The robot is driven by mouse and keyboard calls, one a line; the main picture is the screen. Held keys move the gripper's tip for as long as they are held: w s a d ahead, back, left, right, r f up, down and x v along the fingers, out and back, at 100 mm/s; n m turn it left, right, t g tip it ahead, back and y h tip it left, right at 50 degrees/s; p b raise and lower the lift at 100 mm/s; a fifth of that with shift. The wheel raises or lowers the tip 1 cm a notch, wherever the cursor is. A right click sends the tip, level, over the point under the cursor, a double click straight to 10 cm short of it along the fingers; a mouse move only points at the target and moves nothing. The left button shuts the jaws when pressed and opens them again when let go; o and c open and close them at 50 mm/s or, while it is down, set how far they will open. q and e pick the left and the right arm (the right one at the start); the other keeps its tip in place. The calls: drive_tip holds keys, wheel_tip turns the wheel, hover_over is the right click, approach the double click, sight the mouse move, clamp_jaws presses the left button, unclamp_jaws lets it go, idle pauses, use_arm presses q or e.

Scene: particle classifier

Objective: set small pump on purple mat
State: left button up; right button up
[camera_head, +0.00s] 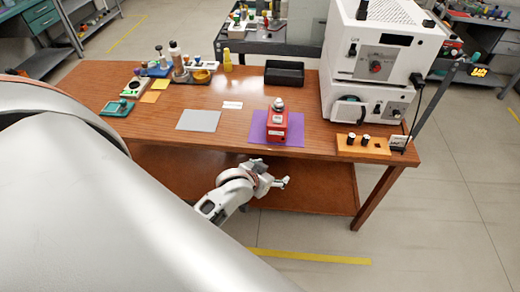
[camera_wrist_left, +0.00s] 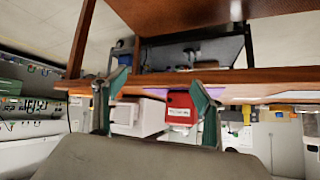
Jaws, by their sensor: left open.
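The small pump (camera_head: 277,124) is a red box with a silver-grey round top. It stands upright on the purple mat (camera_head: 296,134) near the table's front edge. In the left wrist view, which looks upside down, the red pump (camera_wrist_left: 181,107) shows between the finger lines, with a thin strip of the purple mat (camera_wrist_left: 156,92) beside it. My left gripper (camera_head: 275,176) is open and empty, in front of the table edge and apart from the pump. Its two green-grey fingers (camera_wrist_left: 158,88) are spread in the wrist view. My right gripper is not in view.
A black tray (camera_head: 284,73) is behind. White stacked instruments (camera_head: 367,105) and an orange panel with knobs (camera_head: 362,144) stand at right. Bottles and small mats crowd the left.

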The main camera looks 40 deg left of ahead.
use_arm(q)
drive_tip(key=s+d+f+m+h, duration=0.1)
drive_tip(key=s+d+f, duration=0.2)
drive_tip(key=s, duration=0.5)
drive_tip(key=s+d+f+m+h, duration=0.1)
drive_tip(key=s+d+f, duration=0.3)
drive_tip(key=s, duration=0.5)
drive_tip(key=shift+d+f+m+h, duration=0.15)
drive_tip(key=shift+d+m+h, duration=0.25)
drive_tip(key=shift+m, duration=0.3)
